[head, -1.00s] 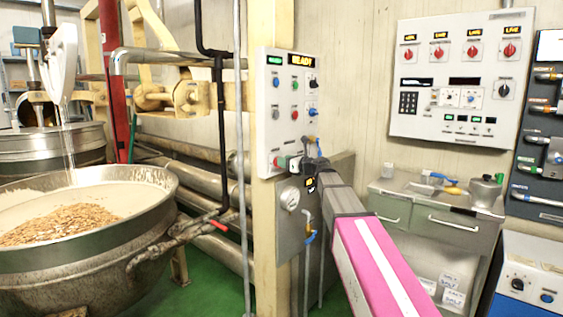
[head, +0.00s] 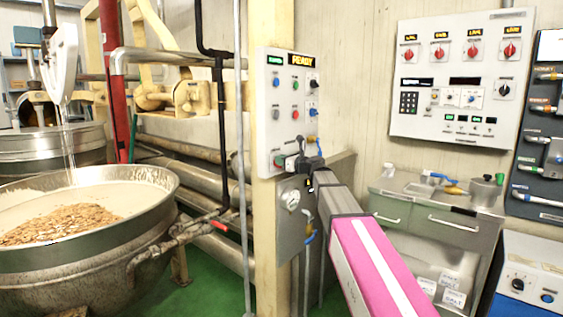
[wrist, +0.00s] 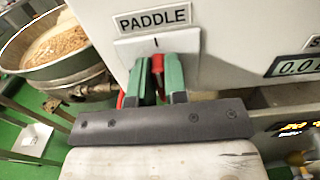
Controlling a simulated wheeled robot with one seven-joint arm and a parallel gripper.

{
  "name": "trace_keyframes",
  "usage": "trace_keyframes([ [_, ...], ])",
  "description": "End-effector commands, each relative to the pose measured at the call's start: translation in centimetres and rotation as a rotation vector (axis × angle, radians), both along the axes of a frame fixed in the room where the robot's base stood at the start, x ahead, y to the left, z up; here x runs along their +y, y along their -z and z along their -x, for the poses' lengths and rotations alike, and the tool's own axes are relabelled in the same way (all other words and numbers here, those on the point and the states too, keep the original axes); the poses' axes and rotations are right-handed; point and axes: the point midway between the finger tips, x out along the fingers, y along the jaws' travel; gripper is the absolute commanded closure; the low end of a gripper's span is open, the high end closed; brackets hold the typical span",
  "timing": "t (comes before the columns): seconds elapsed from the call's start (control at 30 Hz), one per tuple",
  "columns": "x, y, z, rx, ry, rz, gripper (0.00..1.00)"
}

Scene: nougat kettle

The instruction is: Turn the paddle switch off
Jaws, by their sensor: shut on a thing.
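The paddle switch (wrist: 157,66) shows in the wrist view as a red lever on a light plate, under a "PADDLE" label and an "I" mark. My gripper (wrist: 160,75) has its two green fingers on either side of the lever, shut on it. In the head view my gripper (head: 288,161) is at the lower part of the white control panel (head: 262,120), and the switch itself is hidden there behind it. The lever's exact tilt is hard to tell.
The panel stands on a cream post (head: 268,220). A big metal kettle (head: 150,215) with brown contents is to the left. A steel box with a gauge (head: 290,199) is just below my gripper. A grey cabinet (head: 440,225) and wall panel (head: 455,80) are to the right.

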Motion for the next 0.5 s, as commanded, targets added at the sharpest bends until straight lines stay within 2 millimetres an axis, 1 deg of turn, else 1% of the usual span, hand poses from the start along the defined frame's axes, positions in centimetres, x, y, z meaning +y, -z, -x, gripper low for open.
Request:
trace_keyframes([
  [0.27,0.11,0.02,0.18,-0.093,-0.001,0.073,1.00],
  [0.5,0.27,0.09,0.41,-0.254,-0.001,0.198,1.00],
])
